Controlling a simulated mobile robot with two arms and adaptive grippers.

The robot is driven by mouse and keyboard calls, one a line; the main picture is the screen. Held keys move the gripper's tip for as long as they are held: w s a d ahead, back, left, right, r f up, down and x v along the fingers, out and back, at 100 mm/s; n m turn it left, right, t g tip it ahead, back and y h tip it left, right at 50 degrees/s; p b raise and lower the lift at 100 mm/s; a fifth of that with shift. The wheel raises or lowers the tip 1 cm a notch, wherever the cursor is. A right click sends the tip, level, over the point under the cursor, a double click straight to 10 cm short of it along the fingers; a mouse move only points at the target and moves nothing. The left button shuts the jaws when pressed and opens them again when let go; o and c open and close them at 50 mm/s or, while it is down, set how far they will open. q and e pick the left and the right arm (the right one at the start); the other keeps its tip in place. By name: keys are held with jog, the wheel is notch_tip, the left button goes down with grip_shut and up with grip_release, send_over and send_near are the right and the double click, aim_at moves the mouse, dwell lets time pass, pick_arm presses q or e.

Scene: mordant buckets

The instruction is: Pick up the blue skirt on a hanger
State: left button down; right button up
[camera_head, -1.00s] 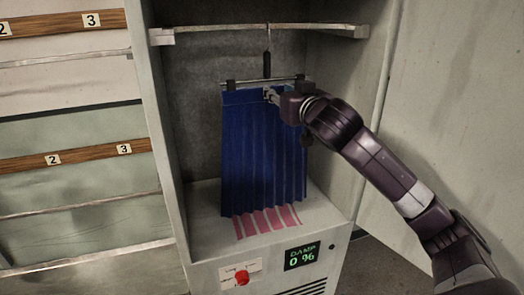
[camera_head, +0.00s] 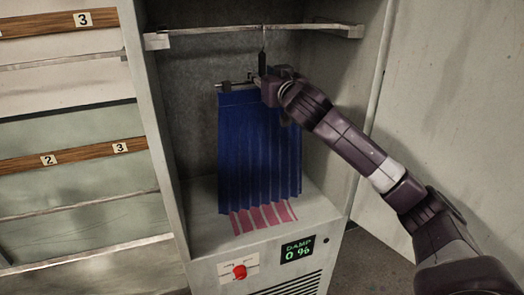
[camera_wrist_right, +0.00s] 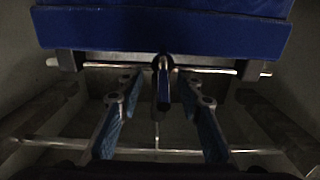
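The blue pleated skirt (camera_head: 258,150) hangs in the open cabinet, with a pink striped hem at its bottom. Its hanger has a clip bar (camera_head: 232,86) and a black grip (camera_head: 262,63) below a thin hook on the rail. In the right wrist view the skirt's waistband (camera_wrist_right: 165,35) spans the top, with the bar (camera_wrist_right: 105,65) below it. My right gripper (camera_head: 266,80) is at the hanger's middle and hides part of the bar. In the wrist view its two blue-padded fingers (camera_wrist_right: 160,95) are apart, one on each side of the black grip (camera_wrist_right: 163,82). My left gripper is out of view.
The cabinet's rail (camera_head: 220,37) runs above the hanger, and side walls stand close on both sides. A damp display (camera_head: 297,250) reading 0 % and a red knob (camera_head: 240,271) are on the front below. Numbered wooden racks (camera_head: 75,158) stand at left.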

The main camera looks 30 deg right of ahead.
grip_shut()
jog(key=shift+r, duration=0.15)
dwell(0.5)
